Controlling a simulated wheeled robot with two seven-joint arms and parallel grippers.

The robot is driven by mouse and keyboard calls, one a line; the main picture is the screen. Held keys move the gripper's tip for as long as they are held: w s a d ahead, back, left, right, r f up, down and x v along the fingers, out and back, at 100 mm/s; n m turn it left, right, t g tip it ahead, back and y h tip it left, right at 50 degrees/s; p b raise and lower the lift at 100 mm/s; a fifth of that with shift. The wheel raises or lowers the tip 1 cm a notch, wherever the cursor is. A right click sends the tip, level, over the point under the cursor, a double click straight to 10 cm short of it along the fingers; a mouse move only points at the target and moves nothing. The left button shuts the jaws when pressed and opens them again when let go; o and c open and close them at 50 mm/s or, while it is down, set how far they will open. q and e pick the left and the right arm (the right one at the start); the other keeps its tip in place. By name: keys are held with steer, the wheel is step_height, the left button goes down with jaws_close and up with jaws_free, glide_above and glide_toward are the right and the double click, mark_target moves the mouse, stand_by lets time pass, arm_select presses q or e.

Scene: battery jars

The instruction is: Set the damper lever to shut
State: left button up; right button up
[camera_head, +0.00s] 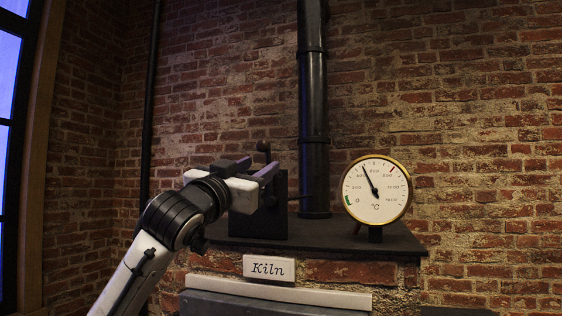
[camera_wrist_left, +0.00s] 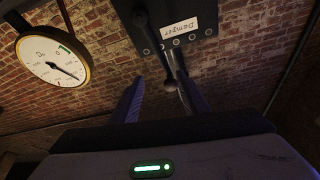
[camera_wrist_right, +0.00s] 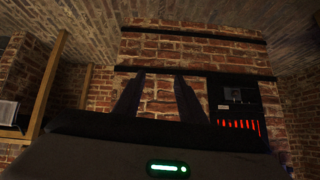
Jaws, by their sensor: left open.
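The damper lever is a dark rod with a round knob (camera_head: 264,147). In the head view, the knob stands above my left gripper (camera_head: 268,178). In the left wrist view, which is upside down, the lever (camera_wrist_left: 154,48) runs from the dark plate with the "Damper" label (camera_wrist_left: 176,33) toward the gap between my two fingers. My left gripper is open, with a finger on either side of the knob's line; I cannot tell whether it touches. The lower lever is hidden in the head view. My right gripper (camera_wrist_right: 157,78) is open and empty in the right wrist view.
A round dial gauge (camera_head: 377,189) stands on the dark kiln top (camera_head: 330,231), right of the damper box (camera_head: 266,218). A black flue pipe (camera_head: 313,110) rises behind. A "Kiln" sign (camera_head: 269,268) is below. In the right wrist view, orange bars glow (camera_wrist_right: 237,126).

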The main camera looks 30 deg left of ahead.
mark_target(269, 143)
arm_select(q)
steer(key=r, duration=0.2)
steer(key=a+r, duration=0.1)
steer(key=shift+w+r+n+y+p, duration=0.25)
steer(key=shift+r+n+y+p, duration=0.05)
steer(key=shift+y+p, duration=0.1)
steer(key=p+x, duration=0.3)
steer(key=x, duration=0.5)
steer(key=shift+w+r, duration=0.1)
steer(key=shift+w, duration=0.1)
jaws_close()
